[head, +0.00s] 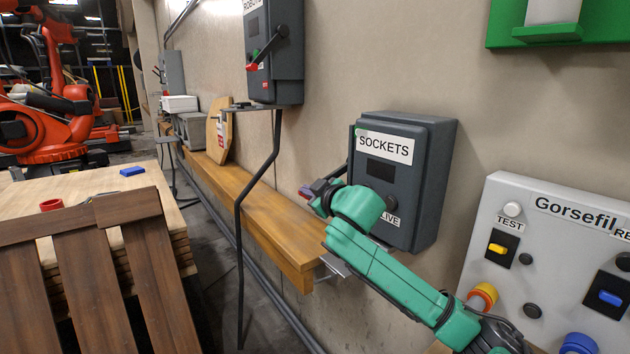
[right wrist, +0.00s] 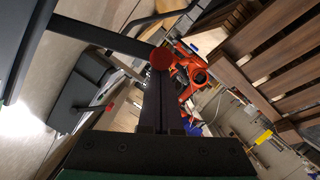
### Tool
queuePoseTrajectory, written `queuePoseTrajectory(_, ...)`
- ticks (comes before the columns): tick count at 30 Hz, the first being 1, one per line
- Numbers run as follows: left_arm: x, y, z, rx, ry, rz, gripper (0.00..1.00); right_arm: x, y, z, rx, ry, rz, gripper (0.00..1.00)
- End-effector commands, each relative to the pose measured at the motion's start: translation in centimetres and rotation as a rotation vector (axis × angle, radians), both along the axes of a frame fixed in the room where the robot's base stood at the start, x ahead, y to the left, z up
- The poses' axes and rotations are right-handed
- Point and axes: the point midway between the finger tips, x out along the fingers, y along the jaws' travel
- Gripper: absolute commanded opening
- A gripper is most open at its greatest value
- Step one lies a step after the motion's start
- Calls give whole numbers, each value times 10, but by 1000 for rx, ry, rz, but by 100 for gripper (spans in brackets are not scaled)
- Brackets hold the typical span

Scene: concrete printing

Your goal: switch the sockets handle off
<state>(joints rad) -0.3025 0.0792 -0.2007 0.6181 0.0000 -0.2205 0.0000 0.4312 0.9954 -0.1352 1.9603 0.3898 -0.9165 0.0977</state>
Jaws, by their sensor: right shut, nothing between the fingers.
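The dark grey sockets box (head: 428,165), labelled SOCKETS, is mounted on the wall in the middle right of the head view. A LIVE label shows low on its front, partly behind my right arm. The sockets handle (head: 339,171) is a dark bar sticking out to the left of the box. In the right wrist view the handle (right wrist: 105,38) ends in a round red knob (right wrist: 161,58). My right gripper (right wrist: 161,82) is shut and empty, its fingertips at the knob. I cannot tell whether they touch. My left gripper is not in view.
Another grey switch box (head: 275,50) with a red-knobbed lever hangs farther left. A wooden ledge (head: 250,200) runs along the wall below. The Gorsefil panel (head: 550,260) with buttons stands at the right. Wooden pallets (head: 100,270) and an orange robot (head: 45,110) are at the left.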

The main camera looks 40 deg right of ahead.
Motion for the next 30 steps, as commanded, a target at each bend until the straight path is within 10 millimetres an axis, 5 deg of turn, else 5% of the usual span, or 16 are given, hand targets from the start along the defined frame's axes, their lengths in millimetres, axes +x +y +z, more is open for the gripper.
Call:
queuePoseTrajectory(3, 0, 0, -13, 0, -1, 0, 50, 7, -6, -26, -107, 7, -2, 0)
queuePoseTrajectory(12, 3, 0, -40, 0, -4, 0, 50, 10, -22, -61, -330, 9, -3, 0)
queuePoseTrajectory(30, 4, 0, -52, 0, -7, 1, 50, 9, -35, -75, -457, 11, -4, 0)
